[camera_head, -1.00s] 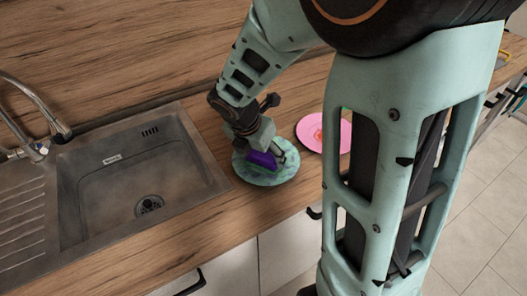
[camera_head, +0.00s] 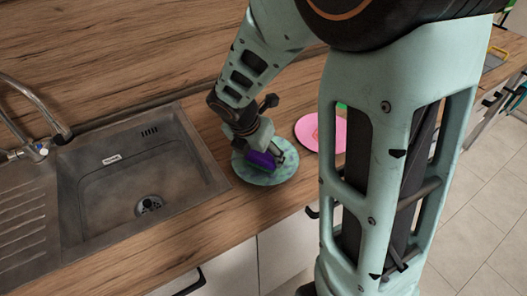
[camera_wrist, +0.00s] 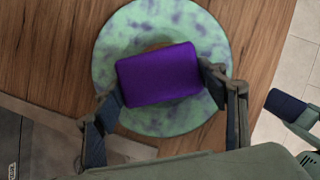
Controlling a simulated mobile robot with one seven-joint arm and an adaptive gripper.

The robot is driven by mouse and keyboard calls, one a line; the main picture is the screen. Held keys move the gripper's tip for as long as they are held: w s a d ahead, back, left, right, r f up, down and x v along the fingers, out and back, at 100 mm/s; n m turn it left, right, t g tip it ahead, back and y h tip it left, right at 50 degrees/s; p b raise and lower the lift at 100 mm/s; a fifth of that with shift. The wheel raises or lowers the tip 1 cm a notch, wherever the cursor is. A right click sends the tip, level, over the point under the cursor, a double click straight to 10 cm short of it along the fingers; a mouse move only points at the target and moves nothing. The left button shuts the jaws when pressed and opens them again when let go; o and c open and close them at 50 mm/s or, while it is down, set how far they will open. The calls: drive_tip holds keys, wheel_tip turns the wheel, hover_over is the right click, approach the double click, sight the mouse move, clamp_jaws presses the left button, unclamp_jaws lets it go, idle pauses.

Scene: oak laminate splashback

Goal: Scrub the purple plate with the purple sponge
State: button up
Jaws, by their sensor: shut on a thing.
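The purple sponge (camera_wrist: 158,75) is a rectangular block held between the two fingers of my gripper (camera_wrist: 162,85). It also shows in the head view (camera_head: 262,160), partly behind my gripper (camera_head: 258,150). Under it lies a round plate (camera_wrist: 115,50), pale green with purple blotches rather than plain purple. In the head view the plate (camera_head: 283,172) lies flat on the counter, right of the sink. The sponge is over the plate's middle and looks to be touching it, though the contact is hidden. A small brown patch (camera_wrist: 150,44) shows on the plate at the sponge's far edge.
A pink plate (camera_head: 308,133) lies just right of the green one, partly hidden by my arm. The steel sink (camera_head: 110,185) with its tap (camera_head: 40,105) is to the left. The counter's front edge is close to the plate. The wooden splashback (camera_head: 110,55) rises behind.

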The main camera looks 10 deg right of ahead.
drive_tip(key=shift+d, duration=0.1)
drive_tip(key=shift+w+d+p, duration=0.6)
drive_tip(key=shift+w, duration=0.15)
drive_tip(key=shift+s+a, duration=0.35)
drive_tip(key=shift+s, duration=0.05)
drive_tip(key=shift+w+a, duration=0.25)
drive_tip(key=shift+s+d, duration=0.45)
drive_tip(key=shift+d, duration=0.05)
drive_tip(key=shift+a, duration=0.1)
